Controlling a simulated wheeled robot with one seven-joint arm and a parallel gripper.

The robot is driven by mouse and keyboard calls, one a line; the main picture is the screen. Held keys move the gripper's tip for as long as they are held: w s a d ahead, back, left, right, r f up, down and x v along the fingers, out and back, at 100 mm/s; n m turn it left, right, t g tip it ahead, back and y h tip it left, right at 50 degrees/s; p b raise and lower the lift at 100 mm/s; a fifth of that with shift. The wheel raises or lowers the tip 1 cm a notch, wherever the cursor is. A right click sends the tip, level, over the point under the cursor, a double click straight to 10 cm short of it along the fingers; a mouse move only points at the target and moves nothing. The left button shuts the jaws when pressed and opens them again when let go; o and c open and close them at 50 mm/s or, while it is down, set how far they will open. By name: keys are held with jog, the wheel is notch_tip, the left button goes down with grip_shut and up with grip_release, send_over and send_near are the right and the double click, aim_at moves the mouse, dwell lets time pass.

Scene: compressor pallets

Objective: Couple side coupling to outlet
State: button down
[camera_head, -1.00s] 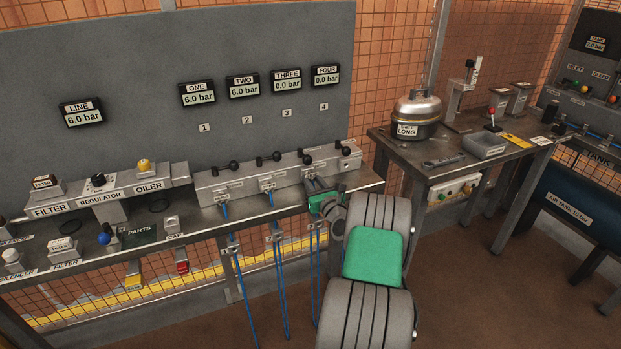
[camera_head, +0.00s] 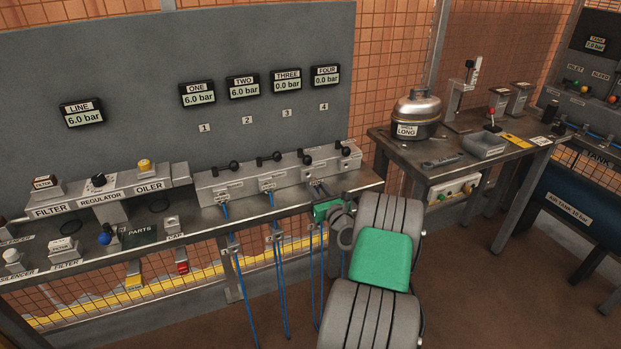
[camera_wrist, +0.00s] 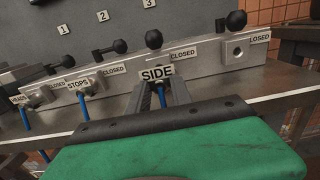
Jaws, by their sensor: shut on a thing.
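My gripper (camera_wrist: 160,98) is shut on the side coupling, whose white SIDE tag (camera_wrist: 157,73) shows between the dark fingers in the wrist view. The fingers point at the third outlet block (camera_wrist: 182,54), in line with its front face. The outlet's port is hidden behind the tag and fingers, so I cannot tell whether the coupling is seated. A blue hose (camera_wrist: 163,97) shows at the coupling. In the head view my gripper (camera_head: 317,187) is at the front of the third block. Gauge THREE (camera_head: 286,81) reads 0.0 bar.
The STOPS coupling (camera_wrist: 77,86) and HEADS coupling (camera_wrist: 18,100) sit at the outlets to the left, with blue hoses. The fourth outlet (camera_wrist: 236,52) is a bare port. Black valve levers (camera_wrist: 154,40) stand above the blocks. The bench edge (camera_wrist: 265,97) runs beneath my gripper.

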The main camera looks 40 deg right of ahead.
jog(key=shift+v, duration=1.15)
